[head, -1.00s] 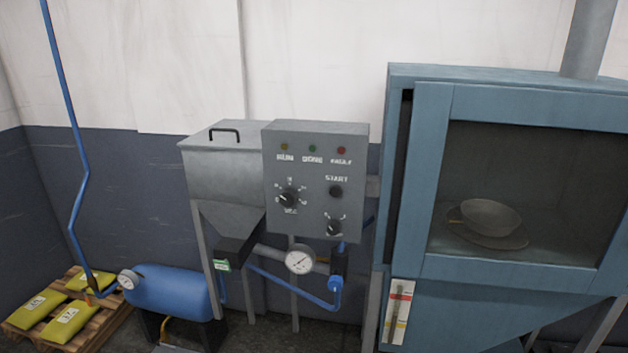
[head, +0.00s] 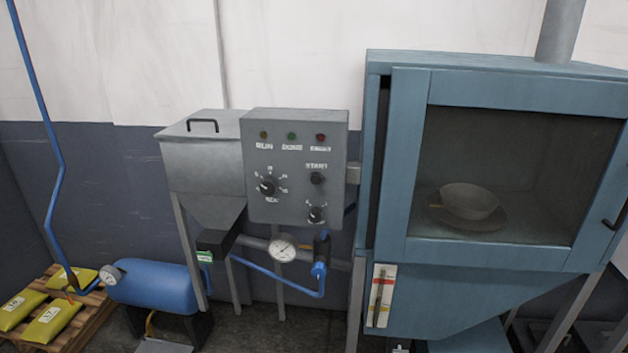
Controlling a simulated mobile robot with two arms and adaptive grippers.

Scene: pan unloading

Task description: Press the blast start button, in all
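The blast start button (head: 317,178) is a small dark round button under the START label, on the right side of a grey control panel (head: 255,213). A large dial (head: 267,187) sits to its left and a smaller knob (head: 317,214) below it. Green, yellowish and red lamps line the panel's top; all look dim. Behind the closed glass door of the blue cabinet (head: 500,88), a pan (head: 469,200) rests on a round plate (head: 466,222). Neither of my grippers shows in the head view.
A grey hopper (head: 205,165) stands left of the panel, with a pressure gauge (head: 283,247) and blue hose below. A blue tank (head: 153,286) and a pallet (head: 97,305) with yellow bags (head: 50,325) stand at lower left. The space before the panel looks clear.

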